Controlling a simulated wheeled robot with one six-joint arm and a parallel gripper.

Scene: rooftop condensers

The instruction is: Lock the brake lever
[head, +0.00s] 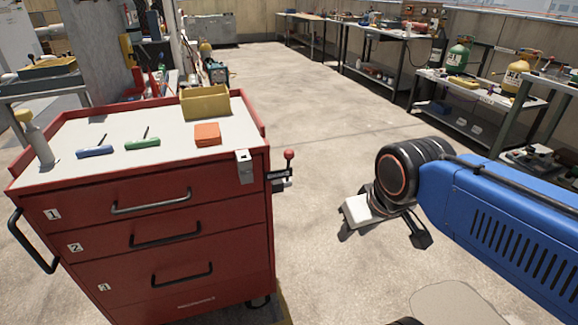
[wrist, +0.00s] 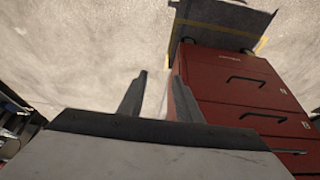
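The brake lever (head: 289,161) shows in the head view as a short upright stem with a red ball knob. It stands on a small dark bracket (head: 280,180) at the right side of the red tool cart (head: 190,243). My gripper (head: 388,232) is to the right of the lever and clearly apart from it, over bare floor. In the wrist view the two dark fingers of my gripper (wrist: 158,80) stand apart, with nothing evident held between them. The cart's red drawer front (wrist: 240,85) fills the right of that view. I cannot make out the lever there.
On the cart top are a yellow bin (head: 206,104), orange pads (head: 208,134), a blue tool (head: 95,151), a green tool (head: 143,143) and a bottle (head: 38,140). Workbenches (head: 480,100) line the right. The floor between is open.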

